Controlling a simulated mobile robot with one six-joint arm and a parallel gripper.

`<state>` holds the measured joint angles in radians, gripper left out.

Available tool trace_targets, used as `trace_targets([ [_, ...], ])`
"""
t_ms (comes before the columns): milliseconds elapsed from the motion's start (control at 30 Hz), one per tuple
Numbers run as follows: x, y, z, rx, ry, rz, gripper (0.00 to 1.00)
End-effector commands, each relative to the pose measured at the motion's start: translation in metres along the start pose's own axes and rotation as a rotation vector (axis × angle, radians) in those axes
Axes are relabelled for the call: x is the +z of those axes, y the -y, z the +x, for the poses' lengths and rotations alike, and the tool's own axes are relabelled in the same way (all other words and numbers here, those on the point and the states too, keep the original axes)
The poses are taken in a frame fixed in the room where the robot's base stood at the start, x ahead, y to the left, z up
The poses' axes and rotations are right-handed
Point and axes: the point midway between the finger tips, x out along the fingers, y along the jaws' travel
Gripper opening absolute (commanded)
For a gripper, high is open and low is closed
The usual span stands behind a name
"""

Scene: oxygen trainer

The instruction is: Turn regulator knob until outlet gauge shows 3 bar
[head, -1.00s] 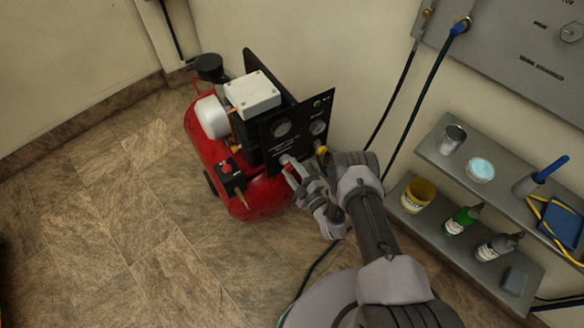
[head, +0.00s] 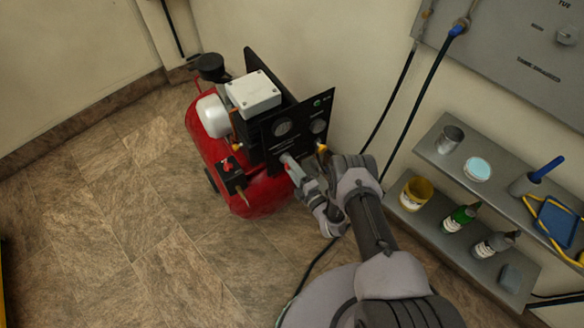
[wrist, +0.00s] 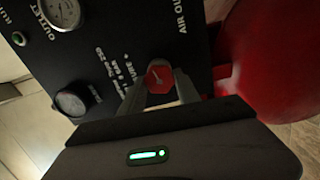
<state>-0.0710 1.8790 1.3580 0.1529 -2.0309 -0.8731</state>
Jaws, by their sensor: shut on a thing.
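The red regulator knob (wrist: 158,76), with a pale pointer mark on its face, sits on the black panel (wrist: 110,45) in the wrist view. My gripper (wrist: 160,88) is shut on it, one grey finger on each side. The outlet gauge (wrist: 62,12) is at the top left, partly cut off; its reading is too small to make out. The outlet gauge (head: 318,127) shows there as a small dial, unreadable.
The panel is on a compressor with a red tank (head: 262,195). A yellow fitting (head: 321,149) sits beside my gripper. Grey shelves (head: 425,220) with cans and bottles stand at the right, below a wall panel (head: 525,50). Open floor lies left.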

Motion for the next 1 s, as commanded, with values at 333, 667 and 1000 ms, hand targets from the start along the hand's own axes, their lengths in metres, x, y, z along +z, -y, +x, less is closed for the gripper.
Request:
trace_targets([
  [333,0.0,0.002,-0.001,-0.004,0.003,-0.005,0.0],
  [667,0.0,0.001,-0.001,-0.002,0.002,-0.006,0.6],
  [1000,0.001,-0.002,-0.021,-0.004,0.004,-0.005,0.6],
])
